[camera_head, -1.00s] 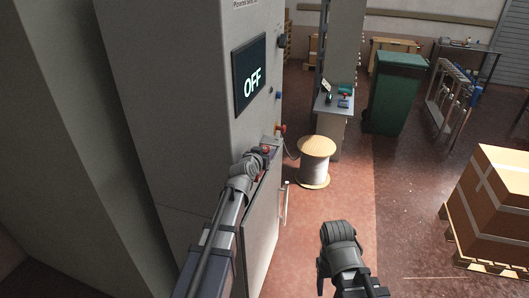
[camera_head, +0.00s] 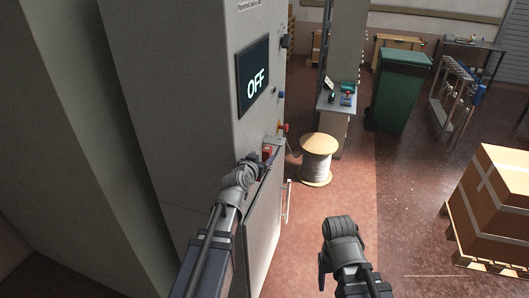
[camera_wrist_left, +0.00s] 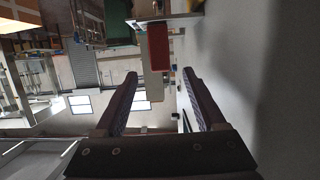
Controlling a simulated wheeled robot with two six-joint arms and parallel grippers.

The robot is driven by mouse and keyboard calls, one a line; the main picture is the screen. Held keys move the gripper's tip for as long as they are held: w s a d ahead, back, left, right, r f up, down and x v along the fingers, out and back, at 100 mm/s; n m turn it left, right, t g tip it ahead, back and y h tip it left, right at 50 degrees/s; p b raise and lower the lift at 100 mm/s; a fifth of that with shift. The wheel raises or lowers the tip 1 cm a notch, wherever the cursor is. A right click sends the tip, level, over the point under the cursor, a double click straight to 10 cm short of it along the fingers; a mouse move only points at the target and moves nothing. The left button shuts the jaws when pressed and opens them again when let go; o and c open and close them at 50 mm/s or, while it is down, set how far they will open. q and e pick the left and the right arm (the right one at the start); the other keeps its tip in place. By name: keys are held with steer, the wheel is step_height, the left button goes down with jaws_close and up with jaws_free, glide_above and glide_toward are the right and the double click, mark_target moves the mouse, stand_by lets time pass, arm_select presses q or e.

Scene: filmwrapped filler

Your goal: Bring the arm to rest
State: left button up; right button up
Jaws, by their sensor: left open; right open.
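My left arm reaches up along the front of a grey cabinet (camera_head: 185,110). Its gripper (camera_head: 264,160) is small and partly hidden at the arm's end, near the red parts on the cabinet front. In the left wrist view the two fingers of my left gripper (camera_wrist_left: 162,78) are spread with nothing between them. A red block (camera_wrist_left: 158,46) shows beyond the fingertips, apart from them. My right arm (camera_head: 341,230) is bent at the lower middle of the head view; its gripper is hidden. The cabinet's dark screen (camera_head: 253,78) reads OFF.
A vertical door handle (camera_head: 288,202) stands out from the cabinet. A cable spool (camera_head: 316,160) is on the floor beyond. A green bin (camera_head: 402,92), a rack (camera_head: 455,95) and a boxed pallet (camera_head: 497,200) stand to the right.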

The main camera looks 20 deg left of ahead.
arm_select(q)
steer(key=shift+s+r, duration=0.1)
steer(key=shift+s, duration=0.2)
steer(key=s+d+f+m+g+h+b, duration=0.1)
steer(key=s+d+f+m+g+b, duration=0.1)
steer(key=s+d+f+g+b, duration=0.45)
steer(key=s+d+f+m+g+h+b, duration=0.1)
steer(key=s+d+f, duration=0.2)
steer(key=d+f, duration=0.65)
steer(key=s+f+g+y+b, duration=0.2)
steer(key=s+f+g+b, duration=0.1)
steer(key=s+f, duration=0.4)
steer(key=s+d+f+g+y+b, duration=0.1)
steer(key=s+f+g+y+b, duration=0.1)
steer(key=s+f+g+b, duration=0.2)
steer(key=s+f, duration=0.3)
steer(key=s, duration=0.5)
steer(key=shift+s, duration=0.15)
